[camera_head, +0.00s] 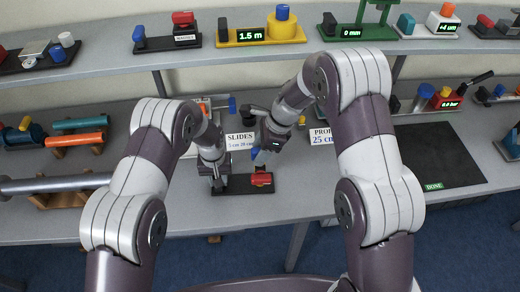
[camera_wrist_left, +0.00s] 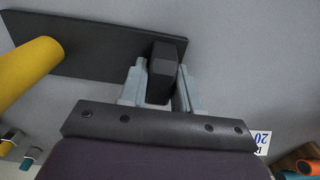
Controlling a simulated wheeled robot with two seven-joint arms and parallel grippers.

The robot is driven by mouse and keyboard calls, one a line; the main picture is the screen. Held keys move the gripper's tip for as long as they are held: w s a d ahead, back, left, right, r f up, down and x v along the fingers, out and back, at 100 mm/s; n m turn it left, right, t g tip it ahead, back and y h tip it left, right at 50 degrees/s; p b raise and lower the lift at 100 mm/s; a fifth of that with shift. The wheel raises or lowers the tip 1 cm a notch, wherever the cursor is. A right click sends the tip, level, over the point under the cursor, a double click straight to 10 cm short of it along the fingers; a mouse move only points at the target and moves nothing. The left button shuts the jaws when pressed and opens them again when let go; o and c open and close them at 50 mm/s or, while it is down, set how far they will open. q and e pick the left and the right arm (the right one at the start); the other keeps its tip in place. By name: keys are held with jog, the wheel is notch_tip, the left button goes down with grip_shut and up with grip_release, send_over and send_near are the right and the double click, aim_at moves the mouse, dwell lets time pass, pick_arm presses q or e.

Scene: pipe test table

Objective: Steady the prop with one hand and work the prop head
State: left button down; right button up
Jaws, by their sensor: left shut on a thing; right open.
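A small dark base plate (camera_head: 240,191) lies near the table's front edge in the head view, with a red part (camera_head: 261,179) at its right end. My left gripper (camera_head: 219,184) reaches down to the plate's left end. My right gripper (camera_head: 261,157) is open above the plate's right side, close to a small blue part (camera_head: 254,153). Whether it touches the blue part is unclear. My right wrist partly hides this area.
A dark mat marked DONE (camera_head: 435,150) lies at the right. Pipes on wooden stands (camera_head: 60,185) are at the left. A yellow cylinder (camera_wrist_left: 28,62) is close to my left gripper. A shelf of instruments runs behind.

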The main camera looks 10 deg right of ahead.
jog(key=shift+f, duration=0.2)
grip_shut()
notch_tip(320, 180, up, 7)
jog(key=shift+r, duration=0.1)
grip_release()
jog(key=shift+d+r, duration=0.1)
jog(key=shift+r, duration=0.1)
jog(key=d, duration=1.2)
jog(key=shift+s+r, duration=0.25)
jog(key=shift+s, duration=0.05)
jog(key=shift+d, duration=0.1)
